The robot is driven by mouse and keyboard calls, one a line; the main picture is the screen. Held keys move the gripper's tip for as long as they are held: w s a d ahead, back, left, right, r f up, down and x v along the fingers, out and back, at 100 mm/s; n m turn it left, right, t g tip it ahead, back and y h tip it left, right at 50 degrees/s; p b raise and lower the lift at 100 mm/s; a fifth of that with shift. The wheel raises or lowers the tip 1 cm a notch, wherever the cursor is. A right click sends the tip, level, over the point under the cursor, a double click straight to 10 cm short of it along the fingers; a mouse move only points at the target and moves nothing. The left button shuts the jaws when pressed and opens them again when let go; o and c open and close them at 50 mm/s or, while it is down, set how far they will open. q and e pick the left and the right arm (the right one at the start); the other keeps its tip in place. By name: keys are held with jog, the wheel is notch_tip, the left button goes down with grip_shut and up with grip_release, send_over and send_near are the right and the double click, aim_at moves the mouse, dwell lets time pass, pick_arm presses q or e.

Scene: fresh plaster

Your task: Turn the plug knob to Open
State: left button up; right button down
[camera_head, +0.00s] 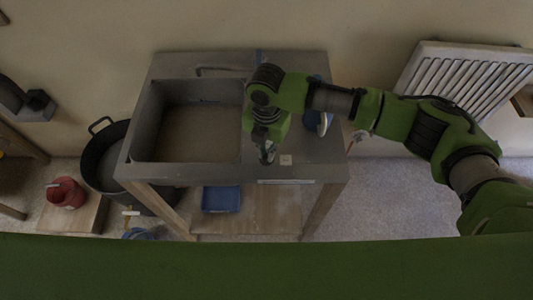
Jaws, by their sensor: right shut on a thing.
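A grey sink unit (310,160) stands against the wall in the head view, with a rectangular basin (200,130) on its left. My right arm reaches in from the right over the unit. My right gripper (268,156) points down at the front part of the unit, just right of the basin. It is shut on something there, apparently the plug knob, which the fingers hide. I cannot read which way the knob points. My left gripper is not in view.
A black bucket (100,160) stands left of the unit, and a red pot (66,193) sits on a wooden board. A blue tray (221,199) lies on the lower shelf. A white slatted rack (465,80) is at the right wall.

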jog(key=n, duration=0.2)
jog(key=shift+n, duration=1.6)
jog(key=c, duration=2.1)
grip_release()
